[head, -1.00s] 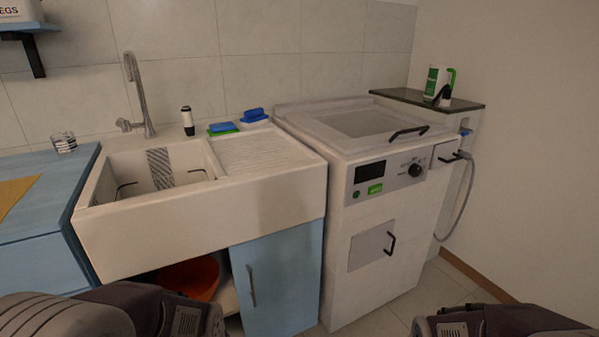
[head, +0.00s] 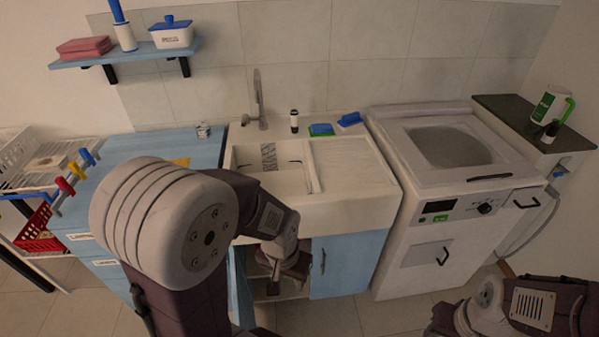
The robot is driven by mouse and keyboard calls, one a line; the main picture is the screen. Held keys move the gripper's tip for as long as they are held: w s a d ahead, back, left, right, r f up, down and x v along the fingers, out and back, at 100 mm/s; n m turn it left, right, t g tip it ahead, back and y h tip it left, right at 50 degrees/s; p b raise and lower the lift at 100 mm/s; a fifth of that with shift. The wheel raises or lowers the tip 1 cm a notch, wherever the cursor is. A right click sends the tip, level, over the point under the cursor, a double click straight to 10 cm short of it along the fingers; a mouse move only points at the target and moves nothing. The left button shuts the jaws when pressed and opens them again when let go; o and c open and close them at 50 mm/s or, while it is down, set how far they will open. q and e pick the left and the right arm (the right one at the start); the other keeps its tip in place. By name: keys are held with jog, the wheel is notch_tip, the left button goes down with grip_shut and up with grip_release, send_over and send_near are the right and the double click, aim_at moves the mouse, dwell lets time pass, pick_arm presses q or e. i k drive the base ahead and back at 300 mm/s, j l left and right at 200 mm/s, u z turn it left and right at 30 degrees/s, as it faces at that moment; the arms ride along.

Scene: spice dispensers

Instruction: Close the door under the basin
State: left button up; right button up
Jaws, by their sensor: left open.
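The white basin (head: 345,212) stands at the back centre on a blue cupboard. The cupboard's right door (head: 347,263) is blue, with a dark vertical handle, and is closed. At its left the cupboard is open, and a blue door (head: 241,290) stands swung outward there, seen nearly edge-on and partly hidden by my left arm. My left gripper (head: 274,278) is open, pointing down in front of the opening, just right of that door. I cannot tell whether it touches the door. My right arm shows at the lower right, but its gripper is out of view.
A white washing machine (head: 410,272) stands right of the basin. A blue counter (head: 150,147) with drawers is on the left, near a dish rack (head: 35,165) and a red basket (head: 42,230). The tiled floor (head: 320,318) in front of the cupboard is clear.

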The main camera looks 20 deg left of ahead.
aim_at(241, 317)
jog(key=k+j+u, duration=0.15)
jog(key=j, duration=0.2)
jog(key=k+j+u, duration=0.1)
jog(key=j, duration=0.25)
jog(key=k+j+u, duration=0.15)
jog(key=j, duration=0.25)
jog(key=j+u, duration=0.1)
jog(key=j, duration=0.25)
jog(key=u, duration=0.95)
jog(key=i, duration=0.05)
